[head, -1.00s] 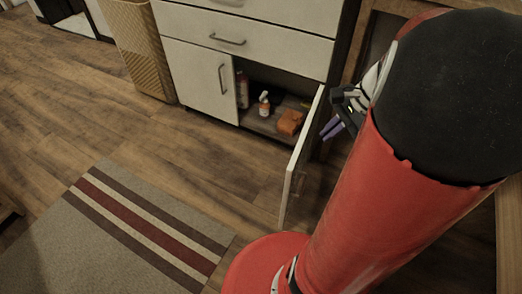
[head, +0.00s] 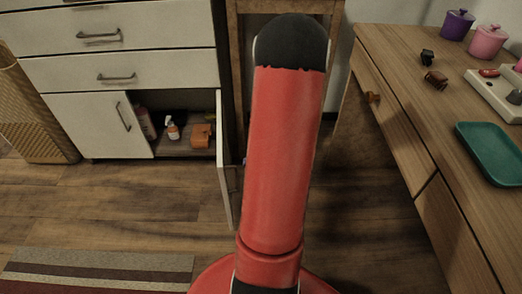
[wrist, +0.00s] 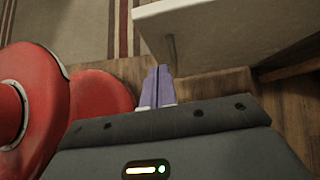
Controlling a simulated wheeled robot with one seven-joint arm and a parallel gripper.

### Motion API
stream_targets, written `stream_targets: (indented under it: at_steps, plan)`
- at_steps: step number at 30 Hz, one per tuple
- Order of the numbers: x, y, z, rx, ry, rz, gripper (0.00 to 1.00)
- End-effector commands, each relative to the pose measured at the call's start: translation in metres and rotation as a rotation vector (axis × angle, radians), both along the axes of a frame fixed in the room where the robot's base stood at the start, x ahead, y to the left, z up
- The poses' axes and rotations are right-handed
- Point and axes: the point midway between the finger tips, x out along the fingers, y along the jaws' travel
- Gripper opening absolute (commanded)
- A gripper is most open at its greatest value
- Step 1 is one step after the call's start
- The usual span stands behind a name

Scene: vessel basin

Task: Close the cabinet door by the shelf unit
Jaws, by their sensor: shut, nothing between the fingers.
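The white cabinet door (head: 223,165) stands open at the right side of the low compartment, edge-on in the head view and swung out toward me. In the wrist view a white panel, seemingly this door (wrist: 215,30), fills the upper right. My gripper (wrist: 159,70) is shut and empty, its purple fingertips close to the panel's lower left edge; I cannot tell if they touch. In the head view my red arm hides the gripper. The open cabinet compartment (head: 178,148) holds a spray bottle (head: 172,128) and an orange item (head: 201,135).
A closed left door (head: 95,125) and drawers (head: 115,72) adjoin the opening. A woven basket (head: 30,110) stands at far left. A wooden frame (head: 240,60) stands right of the cabinet. A desk (head: 400,120) with a green tray (head: 490,150) is at right. The floor before the cabinet is clear.

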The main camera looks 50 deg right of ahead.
Motion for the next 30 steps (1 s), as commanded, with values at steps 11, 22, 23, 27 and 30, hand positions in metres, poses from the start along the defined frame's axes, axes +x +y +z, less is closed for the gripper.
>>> stream_targets:
  at_steps: [11,22,23,27,30]
  plan:
    - [0.034,0.036,-0.013,-0.001,-0.001,0.003,0.0]
    - [0.037,0.039,-0.013,0.0,-0.001,0.001,0.0]
    - [0.037,0.039,-0.013,-0.001,0.0,0.001,0.0]
    - [0.039,0.04,-0.013,-0.001,-0.001,-0.004,0.0]
    - [0.045,0.044,-0.014,-0.002,0.0,-0.017,0.0]
